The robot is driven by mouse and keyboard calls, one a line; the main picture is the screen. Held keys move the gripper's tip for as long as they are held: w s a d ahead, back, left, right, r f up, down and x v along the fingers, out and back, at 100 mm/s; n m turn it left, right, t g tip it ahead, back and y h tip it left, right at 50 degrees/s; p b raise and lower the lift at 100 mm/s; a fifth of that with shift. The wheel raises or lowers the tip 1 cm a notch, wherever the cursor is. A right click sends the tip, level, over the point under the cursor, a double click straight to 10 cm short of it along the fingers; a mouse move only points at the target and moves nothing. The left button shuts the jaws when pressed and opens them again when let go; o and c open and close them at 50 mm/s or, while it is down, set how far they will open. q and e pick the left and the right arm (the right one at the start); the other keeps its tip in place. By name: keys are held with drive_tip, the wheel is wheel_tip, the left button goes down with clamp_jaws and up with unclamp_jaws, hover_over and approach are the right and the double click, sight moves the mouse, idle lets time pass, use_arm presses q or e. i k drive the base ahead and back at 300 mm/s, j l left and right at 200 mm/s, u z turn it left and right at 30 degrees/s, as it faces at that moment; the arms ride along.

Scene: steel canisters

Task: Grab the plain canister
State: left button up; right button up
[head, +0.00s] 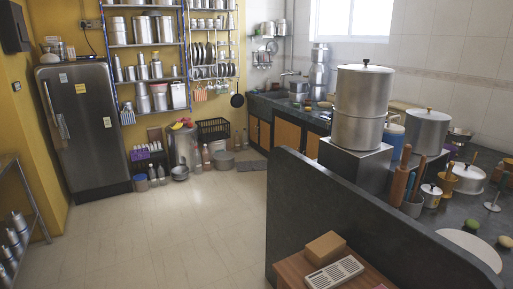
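Several steel canisters are in the head view, and I cannot tell which one is the plain canister. A large two-tier steel canister (362,105) with a knobbed lid stands on a metal block (354,168) on the counter at right. A wide lidded steel pot (427,130) stands to its right. Smaller steel canisters (142,30) line the wall shelves at the back left. More steel vessels (16,236) sit on a low rack at the left edge. Neither of my grippers is in view.
A dark counter partition (330,215) divides the right side. In front of it a wooden stand (360,277) holds a box (326,247) and a slotted white item (334,273). A grey fridge (84,128) stands at left. The tiled floor (165,230) is clear in the middle.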

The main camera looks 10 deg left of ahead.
sight(174, 72)
drive_tip(key=i+j+u, duration=0.35)
drive_tip(key=i+j, duration=0.15)
drive_tip(key=i+j+u, duration=0.75)
drive_tip(key=i, duration=0.35)
drive_tip(key=i+z, duration=0.25)
drive_tip(key=i, duration=0.65)
drive_tip(key=i+j+z, duration=0.2)
drive_tip(key=i, duration=0.7)
drive_tip(key=i+l+z, duration=0.15)
drive_tip(key=i+z, duration=0.15)
drive_tip(key=i, duration=0.75)
drive_tip(key=i+j+z, duration=0.1)
drive_tip(key=i+z, duration=0.2)
drive_tip(key=i, duration=0.7)
